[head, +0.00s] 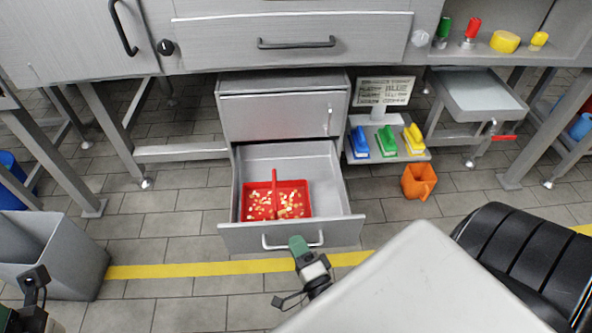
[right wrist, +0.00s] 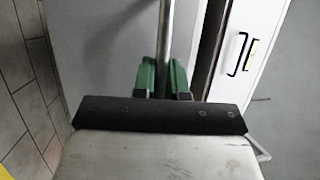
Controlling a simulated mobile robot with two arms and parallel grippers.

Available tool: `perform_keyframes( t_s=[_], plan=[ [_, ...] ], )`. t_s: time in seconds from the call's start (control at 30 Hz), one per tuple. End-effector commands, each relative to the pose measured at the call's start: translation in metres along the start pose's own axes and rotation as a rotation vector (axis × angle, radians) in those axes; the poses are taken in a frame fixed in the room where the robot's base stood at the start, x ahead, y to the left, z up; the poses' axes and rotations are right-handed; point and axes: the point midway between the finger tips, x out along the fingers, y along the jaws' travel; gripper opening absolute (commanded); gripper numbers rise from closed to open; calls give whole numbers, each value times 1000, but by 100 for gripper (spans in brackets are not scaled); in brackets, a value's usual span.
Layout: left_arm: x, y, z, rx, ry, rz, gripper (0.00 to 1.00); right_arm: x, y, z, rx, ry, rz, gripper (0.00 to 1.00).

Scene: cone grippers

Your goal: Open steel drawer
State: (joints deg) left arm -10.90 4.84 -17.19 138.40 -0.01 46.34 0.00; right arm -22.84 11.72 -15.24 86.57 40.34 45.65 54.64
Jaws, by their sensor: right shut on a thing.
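The steel drawer (head: 290,158) stands pulled well out of the low steel cabinet (head: 280,115), and its inside shows from above. Its bar handle (head: 275,243) is on the drawer front. My right gripper (head: 299,244), with green fingers, is at the right part of this handle. In the right wrist view the green fingers (right wrist: 164,78) are closed on the handle bar (right wrist: 166,35), one on each side. My left gripper (head: 36,282) shows only partly at the lower left, away from the drawer; its finger opening cannot be made out.
A red divided tray (head: 250,213) with small pale pieces lies in the drawer. A grey bin (head: 80,265) stands at left. Blue, green and yellow items (head: 388,140) sit on a rack to the right, near an orange container (head: 419,181). A black seat (head: 520,245) is at lower right.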

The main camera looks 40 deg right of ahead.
Motion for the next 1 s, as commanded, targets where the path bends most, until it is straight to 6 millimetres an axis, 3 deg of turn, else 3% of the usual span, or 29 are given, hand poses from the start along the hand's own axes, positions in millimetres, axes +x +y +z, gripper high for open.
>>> perform_keyframes(
  t_s=[0.53, 0.57, 0.7, 1.0],
  plan=[
    [-1, 0, -1, -1, -8, -3, 43, -9, -1, 4, -1, -1, 1, 0],
    [-1, 0, -1, -2, -8, -3, 43, -9, -1, 4, -1, -1, 1, 16],
    [-1, 0, -1, -2, -8, -3, 43, -9, -1, 4, -1, -1, 1, 37],
    [-1, 0, -1, -2, -8, -3, 43, -8, -2, 4, 0, 0, 0, 37]
  ],
)
